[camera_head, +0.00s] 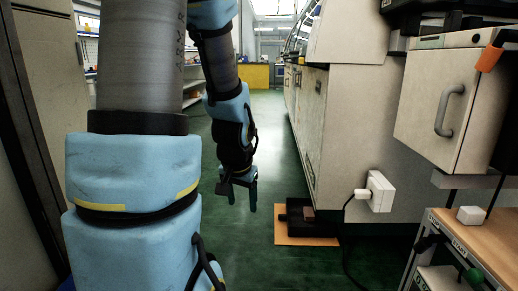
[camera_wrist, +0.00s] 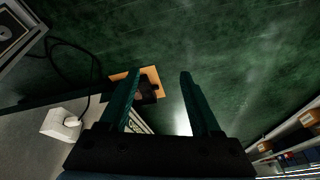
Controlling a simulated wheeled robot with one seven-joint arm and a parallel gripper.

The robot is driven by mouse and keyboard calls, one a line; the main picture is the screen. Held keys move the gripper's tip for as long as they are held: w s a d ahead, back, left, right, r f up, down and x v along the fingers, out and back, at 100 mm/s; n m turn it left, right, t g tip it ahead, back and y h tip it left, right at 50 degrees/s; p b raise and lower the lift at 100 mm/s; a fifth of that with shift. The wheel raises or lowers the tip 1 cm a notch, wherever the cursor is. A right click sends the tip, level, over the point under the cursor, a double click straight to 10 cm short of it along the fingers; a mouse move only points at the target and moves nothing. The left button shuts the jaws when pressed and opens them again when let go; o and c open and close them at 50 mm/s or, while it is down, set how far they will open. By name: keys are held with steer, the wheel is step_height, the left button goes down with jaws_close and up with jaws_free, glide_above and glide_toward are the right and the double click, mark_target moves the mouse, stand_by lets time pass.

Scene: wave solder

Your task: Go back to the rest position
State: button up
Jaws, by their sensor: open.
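My gripper (camera_head: 241,193) hangs pointing down over the green floor in the head view, left of the long beige cabinet. In the wrist view my gripper (camera_wrist: 152,84) shows two dark green fingers spread wide apart. It is open, with nothing held between the fingers. My blue and grey arm fills the left and middle of the head view and hides part of the aisle.
A black block on an orange mat (camera_head: 290,240) lies on the floor beside the beige cabinet (camera_head: 309,112). A white plug box (camera_head: 380,191) with a cable sticks out from its end. A wooden-topped cart (camera_head: 470,240) stands at right. The green aisle floor (camera_head: 268,140) is clear ahead.

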steer(key=s+a+r+n+g, duration=0.2)
steer(key=s+n, duration=0.1)
steer(key=s, duration=0.4)
step_height(320, 180, up, 38)
steer(key=p, duration=3.8)
steer(key=shift+a, duration=0.2)
steer(key=shift+s+f, duration=0.1)
